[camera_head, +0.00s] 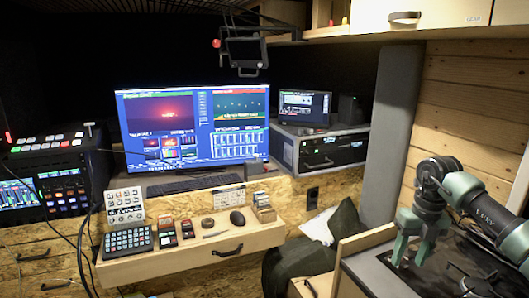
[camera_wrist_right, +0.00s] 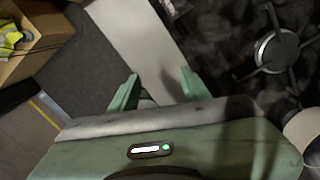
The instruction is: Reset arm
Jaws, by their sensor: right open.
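My right gripper (camera_head: 412,247) hangs at the right of the head view, fingers pointing down over the counter with the cooktop. In the right wrist view its two green fingers (camera_wrist_right: 160,88) stand apart with nothing between them. Below the fingers in that view is a pale counter strip (camera_wrist_right: 140,35) beside the dark cooktop (camera_wrist_right: 225,40). My right arm comes in from the right edge of the head view. My left gripper is not in view.
A desk shelf (camera_head: 180,258) holds a control pad (camera_head: 127,241), small devices and a mouse (camera_head: 237,218). A large monitor (camera_head: 193,125) stands behind. A dark green chair (camera_head: 300,262) is left of the counter. A box with a yellow vest (camera_wrist_right: 8,40) shows in the wrist view.

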